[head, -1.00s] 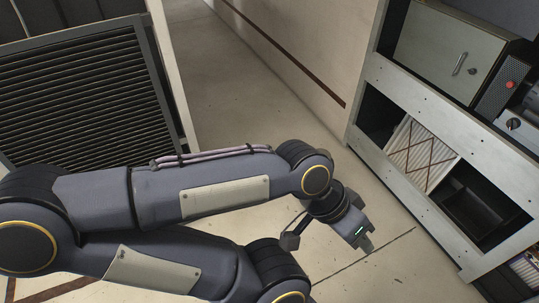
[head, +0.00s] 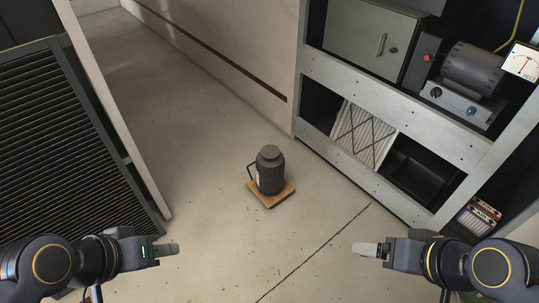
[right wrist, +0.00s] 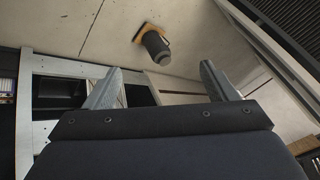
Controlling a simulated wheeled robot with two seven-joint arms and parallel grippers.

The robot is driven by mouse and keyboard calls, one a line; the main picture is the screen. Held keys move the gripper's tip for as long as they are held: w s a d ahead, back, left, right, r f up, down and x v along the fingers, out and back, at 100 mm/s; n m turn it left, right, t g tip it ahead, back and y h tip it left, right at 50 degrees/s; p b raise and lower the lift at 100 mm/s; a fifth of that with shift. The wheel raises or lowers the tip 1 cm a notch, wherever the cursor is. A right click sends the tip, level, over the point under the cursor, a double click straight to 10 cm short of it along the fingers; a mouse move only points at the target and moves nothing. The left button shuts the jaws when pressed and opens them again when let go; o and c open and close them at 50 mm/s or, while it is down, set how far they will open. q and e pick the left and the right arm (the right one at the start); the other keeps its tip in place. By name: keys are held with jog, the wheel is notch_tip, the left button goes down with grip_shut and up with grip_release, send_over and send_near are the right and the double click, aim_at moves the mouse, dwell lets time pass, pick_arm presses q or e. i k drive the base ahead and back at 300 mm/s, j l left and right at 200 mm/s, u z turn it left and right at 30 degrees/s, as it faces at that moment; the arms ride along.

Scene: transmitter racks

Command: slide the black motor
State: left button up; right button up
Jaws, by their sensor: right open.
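The black motor (head: 473,70) is a dark ribbed cylinder lying on a pale base with knobs, on the upper shelf of the rack at the right of the head view. My left gripper (head: 172,249) is low at the left of the head view, far from the motor, seen side-on, so its opening does not show. My right gripper (head: 365,248) points left, below the motor in the picture and apart from it. In the right wrist view its fingers (right wrist: 161,67) are spread with nothing between them. I cannot make out the motor in that view.
A dark canister (head: 269,170) stands on a wooden board (head: 285,194) on the floor; it also shows in the right wrist view (right wrist: 156,47). A grey cabinet (head: 375,37) is left of the motor. A louvred panel (head: 70,140) stands left. The floor between my grippers is clear.

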aim_at(270, 186)
jog(key=i+j+z, duration=0.1)
jog(key=z, duration=0.65)
jog(key=i+j+z, duration=0.3)
jog(key=j, duration=0.35)
jog(key=i+j+z, duration=0.3)
jog(key=j, duration=0.45)
jog(key=i+j+z, duration=0.15)
jog(key=j, duration=0.25)
jog(key=i+j, duration=0.15)
jog(key=j, duration=0.2)
jog(key=i+j, duration=0.15)
jog(key=j, duration=0.25)
jog(key=i+j, duration=0.15)
jog(key=j, duration=0.2)
